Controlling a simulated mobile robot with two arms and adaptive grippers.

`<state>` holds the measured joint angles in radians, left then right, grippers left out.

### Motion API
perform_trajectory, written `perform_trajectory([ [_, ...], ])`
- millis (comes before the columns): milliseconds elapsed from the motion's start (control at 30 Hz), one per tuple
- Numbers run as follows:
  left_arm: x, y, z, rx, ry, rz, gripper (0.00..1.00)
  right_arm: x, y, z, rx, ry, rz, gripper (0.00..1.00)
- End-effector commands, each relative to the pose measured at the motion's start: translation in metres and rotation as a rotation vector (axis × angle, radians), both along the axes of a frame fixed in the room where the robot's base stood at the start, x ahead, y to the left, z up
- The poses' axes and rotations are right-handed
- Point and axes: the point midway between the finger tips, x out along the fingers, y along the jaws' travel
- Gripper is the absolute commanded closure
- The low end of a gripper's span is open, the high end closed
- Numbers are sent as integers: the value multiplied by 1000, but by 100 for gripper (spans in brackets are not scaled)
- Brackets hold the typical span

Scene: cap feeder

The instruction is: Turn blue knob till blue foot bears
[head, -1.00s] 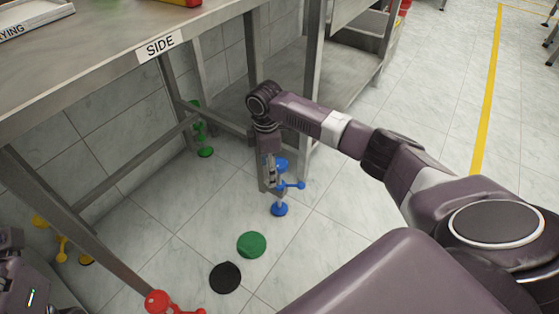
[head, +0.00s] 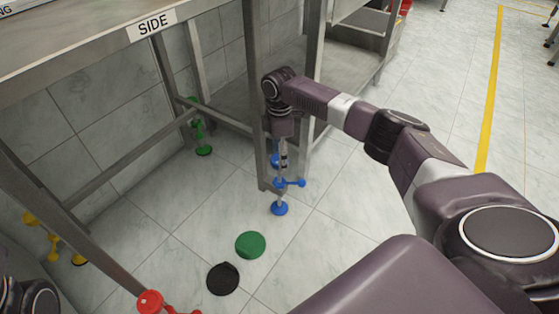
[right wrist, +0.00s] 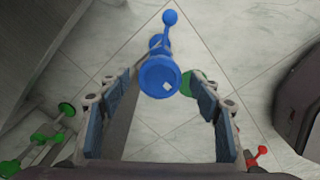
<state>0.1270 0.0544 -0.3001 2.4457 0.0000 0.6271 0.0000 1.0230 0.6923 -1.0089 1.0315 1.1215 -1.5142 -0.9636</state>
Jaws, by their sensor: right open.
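The blue knob (head: 290,183), a ball-ended handle, sits low on the near table leg, above the blue foot (head: 279,208) at floor level. I cannot tell whether the foot touches the floor. My right gripper (head: 283,160) points down by the blue assembly, partly hiding its upper blue piece. In the right wrist view, the open fingers of my right gripper (right wrist: 160,112) stand apart, with a round blue top (right wrist: 159,76) with a white mark between and just ahead of them. A blue ball-ended arm (right wrist: 170,18) points away. Nothing is gripped. My left gripper is not in view.
The steel table (head: 90,48) stands above, labelled SIDE. Green (head: 203,150), yellow (head: 54,245) and red (head: 150,302) feet assemblies are at other legs. A green disc (head: 250,245) and a black disc (head: 223,279) lie on the floor. Open floor lies to the right.

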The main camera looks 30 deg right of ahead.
Motion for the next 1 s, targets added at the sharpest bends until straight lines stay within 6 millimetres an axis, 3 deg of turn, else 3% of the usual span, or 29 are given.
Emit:
perform_trajectory([
  [367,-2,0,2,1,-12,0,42,0,0,-6,0,0,1,42],
  [767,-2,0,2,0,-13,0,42,0,0,-6,0,0,1,84],
  [1000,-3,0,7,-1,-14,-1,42,0,1,-4,1,1,-12,84],
])
